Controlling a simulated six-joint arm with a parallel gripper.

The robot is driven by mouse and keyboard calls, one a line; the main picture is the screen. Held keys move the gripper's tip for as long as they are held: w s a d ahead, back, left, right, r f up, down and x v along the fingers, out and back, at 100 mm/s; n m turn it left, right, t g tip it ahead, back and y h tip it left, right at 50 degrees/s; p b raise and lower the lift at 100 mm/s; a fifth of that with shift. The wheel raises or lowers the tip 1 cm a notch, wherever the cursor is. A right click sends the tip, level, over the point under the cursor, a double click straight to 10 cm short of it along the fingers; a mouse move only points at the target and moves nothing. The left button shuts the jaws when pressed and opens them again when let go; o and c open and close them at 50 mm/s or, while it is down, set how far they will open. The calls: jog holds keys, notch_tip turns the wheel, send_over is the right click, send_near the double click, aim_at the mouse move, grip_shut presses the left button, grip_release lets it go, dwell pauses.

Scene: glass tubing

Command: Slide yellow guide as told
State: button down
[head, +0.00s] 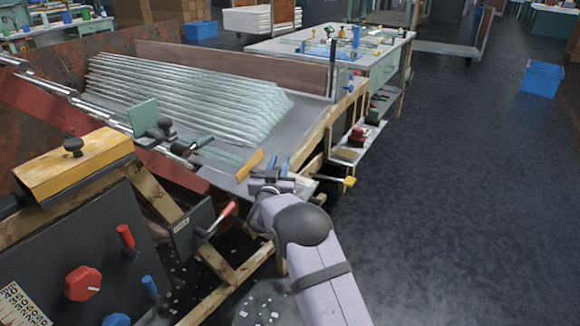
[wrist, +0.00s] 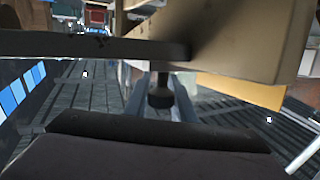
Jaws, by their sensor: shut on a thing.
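A yellow guide plate (head: 249,165) stands at the lower right end of the sloped table, just left of my gripper (head: 277,166). In the wrist view the yellow plate (wrist: 240,90) is at the right, below a pale beam. My gripper also shows in the wrist view (wrist: 160,98), its blue-grey fingers shut on a dark knob (wrist: 160,96). The knob hangs under a dark bar (wrist: 95,46). Whether the knob is joined to the yellow plate cannot be told. In the head view my gripper hides the knob.
Glass tubes (head: 185,95) lie on the sloped table. A red-handled lever (head: 217,218) and a yellow cover with a black knob (head: 85,165) are at the left. A yellow knob (head: 350,182) is right of my gripper. Open floor (head: 460,200) lies at the right.

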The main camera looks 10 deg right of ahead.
jog(key=shift+w+a, duration=0.4)
jog(key=c, duration=1.5)
grip_release()
jog(key=shift+r+p, duration=1.25)
jog(key=shift+r, duration=3.75)
